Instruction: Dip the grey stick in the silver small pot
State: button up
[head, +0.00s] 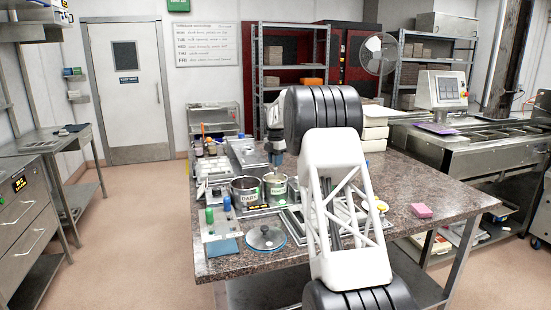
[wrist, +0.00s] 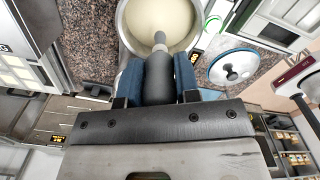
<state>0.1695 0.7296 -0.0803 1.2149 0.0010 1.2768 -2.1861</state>
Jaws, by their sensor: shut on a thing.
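My gripper (wrist: 158,82) is shut on the grey stick (wrist: 158,70), with a blue pad on either side of its dark handle. The stick's lighter end reaches over the opening of a silver small pot (wrist: 121,25) holding pale cream liquid. I cannot tell whether the tip touches the liquid. In the head view my gripper (head: 275,152) points down above the right one of two silver pots, which bears a green-marked label (head: 276,190). The other pot, labelled DARK (head: 245,198), stands just left of it. The stick is hard to make out in the head view.
A glass lid with a blue rim (head: 266,238) lies in front of the pots. Green and blue-topped bottles (head: 210,216) stand left of it. A moulding tray (head: 295,222) lies to the right, partly behind my arm. A pink block (head: 421,211) lies on the clearer right side.

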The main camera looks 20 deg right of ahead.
aim_at(275, 173)
jog(key=shift+f, duration=3.2)
jog(key=shift+f, duration=0.1)
jog(key=shift+r, duration=3.7)
jog(key=shift+r, duration=0.15)
jog(key=shift+r, duration=1.9)
jog(key=shift+a, duration=0.1)
